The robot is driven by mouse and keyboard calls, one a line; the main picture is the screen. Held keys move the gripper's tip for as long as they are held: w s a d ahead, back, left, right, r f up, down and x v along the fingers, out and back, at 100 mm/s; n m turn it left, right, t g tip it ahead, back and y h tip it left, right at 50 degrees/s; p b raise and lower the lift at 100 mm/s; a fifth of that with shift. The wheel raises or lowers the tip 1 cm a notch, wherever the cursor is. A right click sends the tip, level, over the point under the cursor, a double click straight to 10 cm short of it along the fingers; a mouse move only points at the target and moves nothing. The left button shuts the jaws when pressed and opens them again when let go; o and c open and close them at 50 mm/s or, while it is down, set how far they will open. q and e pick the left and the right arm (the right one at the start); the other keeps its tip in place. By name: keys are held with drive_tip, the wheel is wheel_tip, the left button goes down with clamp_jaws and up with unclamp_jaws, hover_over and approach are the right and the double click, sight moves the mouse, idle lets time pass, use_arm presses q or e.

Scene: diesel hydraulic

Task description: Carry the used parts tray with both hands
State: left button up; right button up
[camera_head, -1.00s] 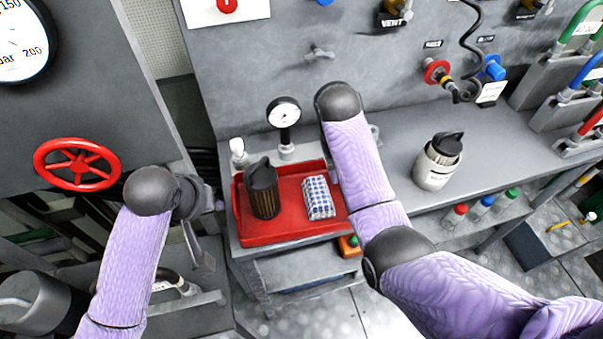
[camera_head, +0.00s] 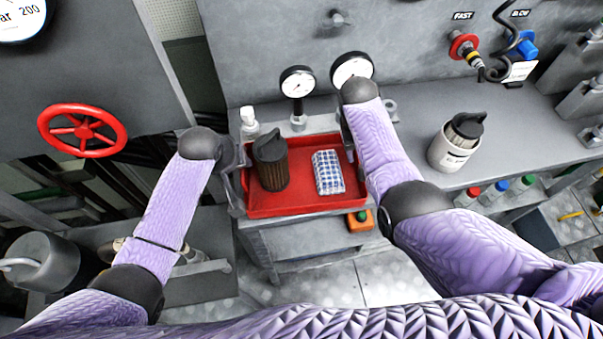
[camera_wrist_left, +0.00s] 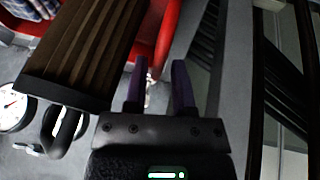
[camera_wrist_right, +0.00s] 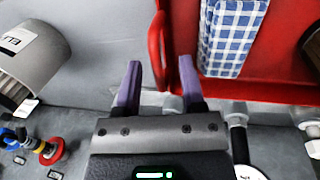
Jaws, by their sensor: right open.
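The red tray (camera_head: 300,205) sits on the grey bench and holds a dark brown used filter (camera_head: 271,165) and a blue-and-white checked cloth (camera_head: 328,172). My left gripper (camera_head: 236,172) is at the tray's left side. In the left wrist view its fingers (camera_wrist_left: 159,85) are apart, with the red tray edge (camera_wrist_left: 168,35) just ahead of them. My right gripper is at the tray's right side, mostly hidden by its arm in the head view. In the right wrist view its fingers (camera_wrist_right: 158,85) are open, with the red tray handle (camera_wrist_right: 157,50) in line with the gap.
Gauges (camera_head: 298,82) and a small white bottle (camera_head: 249,122) stand behind the tray. A white canister with a black top (camera_head: 455,143) stands on the bench to the right. An orange box (camera_head: 360,220) sits below the tray. A red handwheel (camera_head: 82,131) is at left.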

use_arm(q)
drive_tip(key=shift+w+d+f, duration=0.25)
drive_tip(key=shift+f, duration=0.4)
use_arm(e)
drive_tip(key=shift+d+f, duration=0.25)
drive_tip(key=shift+f, duration=0.5)
use_arm(q)
drive_tip(key=c, duration=0.3)
use_arm(e)
drive_tip(key=c, duration=0.3)
use_arm(q)
clamp_jaws()
use_arm(e)
clamp_jaws()
